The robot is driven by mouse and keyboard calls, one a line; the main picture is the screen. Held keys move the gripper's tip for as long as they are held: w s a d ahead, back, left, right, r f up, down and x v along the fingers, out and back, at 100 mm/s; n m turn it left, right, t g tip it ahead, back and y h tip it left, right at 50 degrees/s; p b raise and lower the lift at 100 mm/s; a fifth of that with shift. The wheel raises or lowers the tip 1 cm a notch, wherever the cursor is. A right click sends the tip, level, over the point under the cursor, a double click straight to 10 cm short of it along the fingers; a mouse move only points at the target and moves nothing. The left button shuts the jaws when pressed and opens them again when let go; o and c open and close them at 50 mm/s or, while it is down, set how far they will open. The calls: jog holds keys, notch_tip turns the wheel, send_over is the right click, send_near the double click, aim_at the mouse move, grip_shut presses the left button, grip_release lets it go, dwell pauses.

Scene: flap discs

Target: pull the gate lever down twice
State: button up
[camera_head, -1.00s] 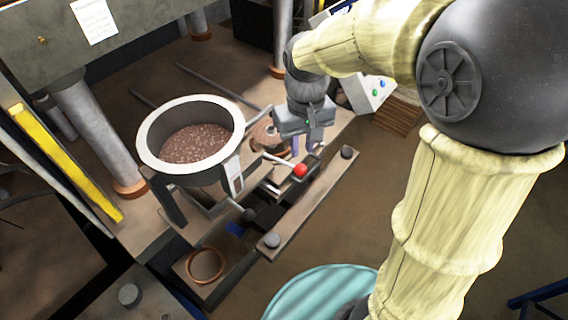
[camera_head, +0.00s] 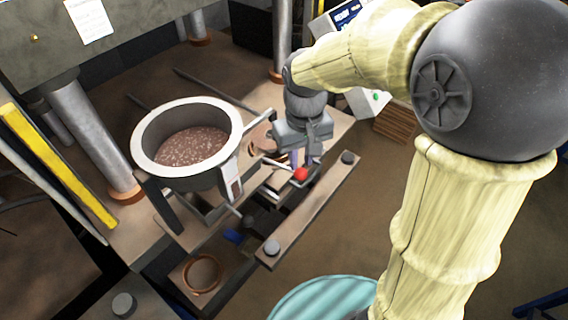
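The gate lever is a thin rod with a red ball knob (camera_head: 301,174) at its end. It sticks out to the right beside a round grey hopper (camera_head: 228,184) with a pale rim and brown granules inside. My gripper (camera_head: 303,163) points down, with its fingertips right at the knob. Two purplish fingers show with a gap between them. I cannot tell whether they touch the knob or straddle it. No grip on the lever is visible.
A flat bar (camera_head: 310,210) with round grey caps lies in front of the lever. A copper-coloured ring (camera_head: 202,274) sits in a tray at lower left. A teal round top (camera_head: 322,298) is at the bottom. A control box (camera_head: 368,101) stands behind my arm.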

aim_at(301, 169)
jog(key=shift+s+f, duration=0.2)
jog(key=shift+f, duration=0.3)
jog(key=shift+w+f+b, duration=0.15)
jog(key=shift+f+b, duration=0.5)
jog(key=shift+b, duration=0.05)
notch_tip(301, 169, down, 8)
jog(key=b, duration=0.5)
jog(key=shift+r, duration=0.15)
notch_tip(301, 169, up, 4)
jog(key=p, duration=0.3)
jog(key=shift+d+r+p, duration=0.1)
jog(key=shift+r+p, duration=0.15)
jog(key=shift+p, duration=0.1)
jog(key=shift+r+p, duration=2.8)
jog(key=shift+r, duration=0.35)
jog(key=shift+f, duration=0.1)
